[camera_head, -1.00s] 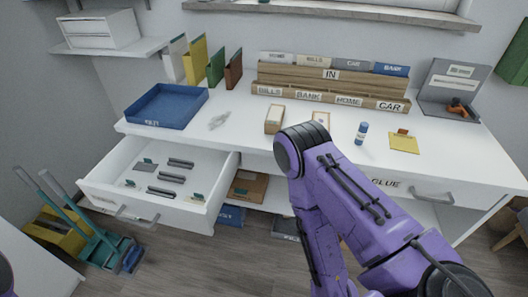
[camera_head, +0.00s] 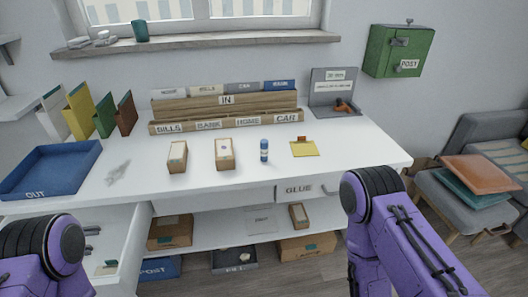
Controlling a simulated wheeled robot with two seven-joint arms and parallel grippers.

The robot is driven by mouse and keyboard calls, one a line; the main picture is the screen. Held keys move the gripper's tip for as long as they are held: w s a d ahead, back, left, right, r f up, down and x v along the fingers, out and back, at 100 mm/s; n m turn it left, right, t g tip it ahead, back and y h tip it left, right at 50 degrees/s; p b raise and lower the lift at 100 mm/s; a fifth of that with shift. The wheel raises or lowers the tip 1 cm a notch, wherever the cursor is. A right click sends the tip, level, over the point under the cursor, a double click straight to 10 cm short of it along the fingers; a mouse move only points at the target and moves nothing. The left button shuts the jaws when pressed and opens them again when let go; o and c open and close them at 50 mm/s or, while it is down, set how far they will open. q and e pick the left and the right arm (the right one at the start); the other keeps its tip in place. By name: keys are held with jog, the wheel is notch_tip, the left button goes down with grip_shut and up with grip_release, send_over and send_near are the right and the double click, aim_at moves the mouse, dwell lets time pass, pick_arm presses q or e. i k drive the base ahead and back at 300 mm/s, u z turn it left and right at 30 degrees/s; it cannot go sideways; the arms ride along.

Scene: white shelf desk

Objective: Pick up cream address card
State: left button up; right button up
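Two small cardboard boxes stand on the white desk, a left box (camera_head: 177,157) and a right box (camera_head: 225,153). Both have pale cream or white faces on top, the right one with a small dark mark. I cannot tell whether either holds the cream address card, and I cannot single that card out elsewhere. Purple links of my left arm show at the bottom left and of my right arm at the bottom right. Both grippers are outside the picture.
A blue OUT tray (camera_head: 50,170) is at the desk's left. A glue stick (camera_head: 264,150) and yellow pad (camera_head: 304,149) stand right of the boxes. A wooden sorter (camera_head: 226,117) lines the back. The open drawer (camera_head: 120,245) juts out at lower left.

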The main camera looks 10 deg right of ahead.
aim_at(111, 266)
jog(key=u, duration=1.15)
jog(key=k, duration=1.25)
jog(key=z, duration=0.7)
jog(key=i, duration=1.55)
jog(key=u, duration=0.75)
